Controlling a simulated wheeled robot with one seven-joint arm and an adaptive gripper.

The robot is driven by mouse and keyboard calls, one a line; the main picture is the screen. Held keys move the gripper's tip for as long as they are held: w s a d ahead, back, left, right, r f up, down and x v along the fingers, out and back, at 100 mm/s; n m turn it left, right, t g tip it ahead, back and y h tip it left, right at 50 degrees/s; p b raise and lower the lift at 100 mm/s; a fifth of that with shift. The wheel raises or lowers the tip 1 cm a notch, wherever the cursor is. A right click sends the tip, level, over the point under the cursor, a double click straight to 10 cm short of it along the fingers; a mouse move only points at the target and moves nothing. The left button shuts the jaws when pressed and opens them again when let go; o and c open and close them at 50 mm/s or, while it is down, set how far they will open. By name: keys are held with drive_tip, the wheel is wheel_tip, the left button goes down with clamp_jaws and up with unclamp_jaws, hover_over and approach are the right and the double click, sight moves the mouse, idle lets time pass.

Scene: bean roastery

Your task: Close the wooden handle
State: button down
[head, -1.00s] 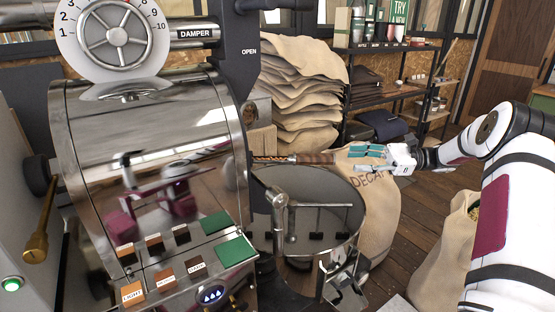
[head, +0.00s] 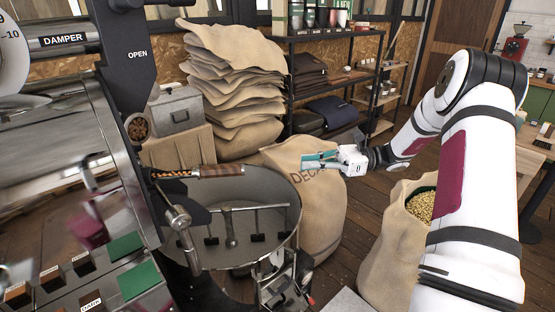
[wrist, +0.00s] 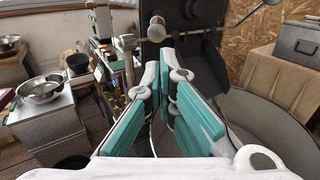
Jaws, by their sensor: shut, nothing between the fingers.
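The wooden handle (head: 220,170) is a brown grip with a metal end, sticking out sideways from the roaster's front above the round cooling tray (head: 285,195). My gripper (head: 304,162) has teal finger pads. It is shut and empty, to the right of the handle's free end, with a clear gap between them. In the wrist view my gripper (wrist: 166,62) points toward the roaster. A round-ended piece (wrist: 157,29) shows just beyond the fingertips; it looks like the handle seen end-on.
A burlap DECAF sack (head: 325,215) stands behind and below my gripper. Stacked sacks (head: 235,90) and a metal box (head: 178,110) are at the back. An open sack of beans (head: 395,245) stands on the floor at right. Air around the gripper looks free.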

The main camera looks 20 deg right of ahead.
drive_tip(key=p, duration=0.2)
approach(211, 171)
drive_tip(key=shift+w+d+f, duration=0.6)
drive_tip(key=shift+w+f, duration=0.05)
drive_tip(key=shift+w, duration=0.15)
drive_tip(key=x, duration=1.1)
drive_tip(key=shift+a, duration=0.1)
